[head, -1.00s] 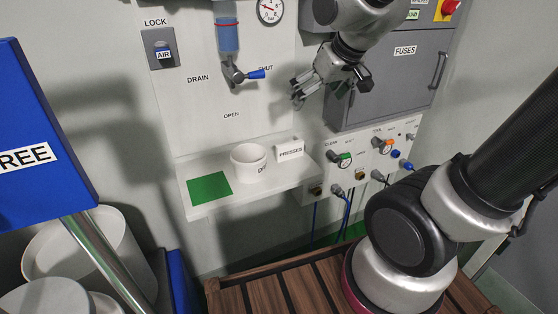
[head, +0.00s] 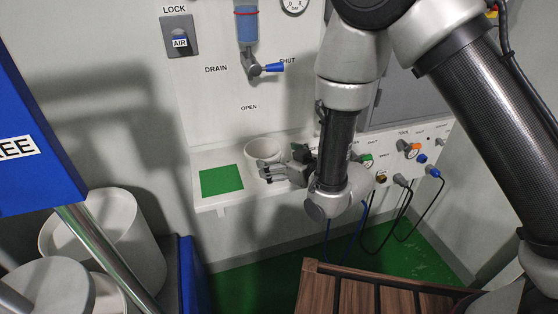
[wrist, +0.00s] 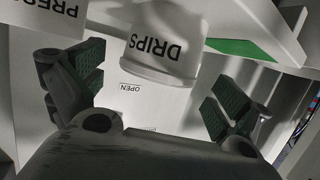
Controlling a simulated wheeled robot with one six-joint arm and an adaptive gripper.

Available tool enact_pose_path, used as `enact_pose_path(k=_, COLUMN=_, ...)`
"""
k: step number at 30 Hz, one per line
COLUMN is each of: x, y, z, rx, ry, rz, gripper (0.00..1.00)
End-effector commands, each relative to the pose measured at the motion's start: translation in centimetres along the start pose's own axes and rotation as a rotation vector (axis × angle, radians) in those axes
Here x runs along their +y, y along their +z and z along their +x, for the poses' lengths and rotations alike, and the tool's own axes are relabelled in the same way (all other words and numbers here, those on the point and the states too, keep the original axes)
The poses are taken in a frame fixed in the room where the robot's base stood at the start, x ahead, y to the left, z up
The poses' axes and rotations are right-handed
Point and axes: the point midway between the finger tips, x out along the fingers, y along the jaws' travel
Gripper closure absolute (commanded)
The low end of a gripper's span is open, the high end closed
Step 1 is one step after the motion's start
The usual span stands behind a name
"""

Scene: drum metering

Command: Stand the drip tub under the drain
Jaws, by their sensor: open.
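The drip tub (head: 262,150) is a small white round tub on a white shelf (head: 210,207). In the wrist view the tub (wrist: 165,50) shows its "DRIPS" label, upside down, ahead of my fingers. My gripper (head: 268,170) is at the tub's front right in the head view and partly covers it. In the wrist view my gripper (wrist: 155,90) is open, one finger towards each side of the tub, with nothing held. I cannot tell whether a finger touches it. The drain (head: 251,68) is a spout with a blue lever on the wall above, the lever pointing towards "SHUT".
A green square (head: 222,180) lies on the shelf left of the tub and is bare. A "PRESSED" box (wrist: 45,22) stands beside the tub. Valves and cables (head: 410,150) are at the right. White bins (head: 100,240) and a blue sign (head: 30,130) are at the left.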

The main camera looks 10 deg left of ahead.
Motion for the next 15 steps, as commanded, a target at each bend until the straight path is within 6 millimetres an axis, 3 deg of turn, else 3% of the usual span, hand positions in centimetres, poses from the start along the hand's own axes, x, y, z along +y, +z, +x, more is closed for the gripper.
enact_pose_path(k=15, x=-0.2, y=-0.3, z=6.8, rx=-0.001, ry=0.002, rz=0.000, gripper=0.00)
